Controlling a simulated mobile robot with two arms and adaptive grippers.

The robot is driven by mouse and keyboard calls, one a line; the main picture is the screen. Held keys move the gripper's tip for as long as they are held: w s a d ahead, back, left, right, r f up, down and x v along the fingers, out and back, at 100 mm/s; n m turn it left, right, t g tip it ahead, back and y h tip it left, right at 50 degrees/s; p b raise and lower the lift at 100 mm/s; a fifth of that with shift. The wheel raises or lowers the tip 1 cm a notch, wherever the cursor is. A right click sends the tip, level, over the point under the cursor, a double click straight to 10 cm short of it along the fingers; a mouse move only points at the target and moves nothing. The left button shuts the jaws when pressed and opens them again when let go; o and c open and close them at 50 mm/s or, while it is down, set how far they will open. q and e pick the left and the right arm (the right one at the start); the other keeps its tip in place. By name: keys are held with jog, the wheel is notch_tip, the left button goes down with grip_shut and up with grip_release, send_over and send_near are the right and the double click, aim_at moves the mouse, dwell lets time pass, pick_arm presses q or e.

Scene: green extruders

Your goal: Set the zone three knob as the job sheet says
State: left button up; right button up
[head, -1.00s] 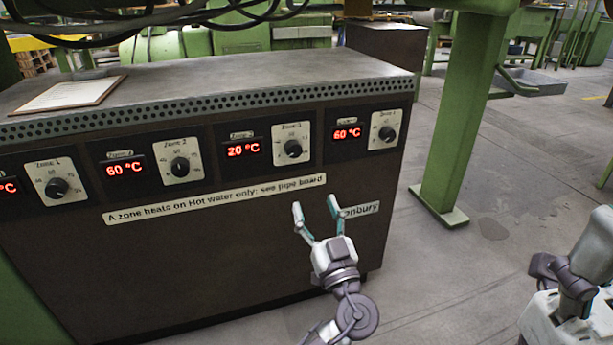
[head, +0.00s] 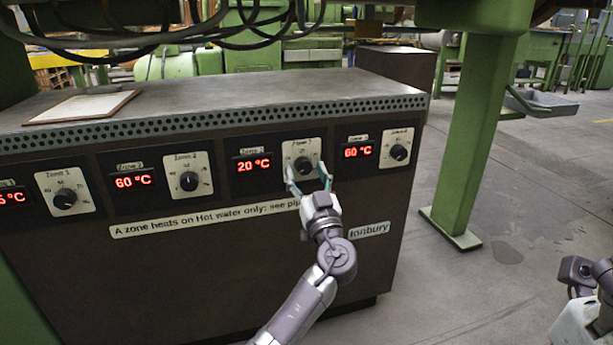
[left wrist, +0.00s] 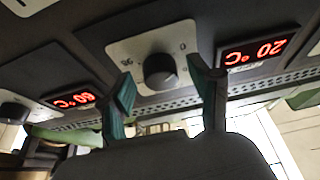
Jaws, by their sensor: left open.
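The zone three knob (head: 304,166) is a dark round knob on a pale dial plate. Beside it, a red display (head: 253,165) reads 20 °C. My left gripper (head: 308,173) is open in front of this plate, with its green-tipped fingers at the lower left and right of the knob. In the left wrist view, which looks upside down, the knob (left wrist: 160,71) lies between and beyond the open fingers (left wrist: 164,92). I cannot tell if they touch it. A sheet on a board (head: 82,106) lies on the cabinet top; its writing is unreadable. My right gripper is out of view.
Other knobs share the cabinet front: zone one (head: 65,199), zone two (head: 189,181), and one at the right (head: 398,152). A label strip (head: 205,217) runs below. A green post (head: 470,140) stands right of the cabinet. Cables (head: 170,38) hang above the top.

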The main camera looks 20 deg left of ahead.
pick_arm(q)
jog(key=c, duration=1.1)
jog(key=shift+c, duration=0.2)
jog(key=shift+m, duration=0.4)
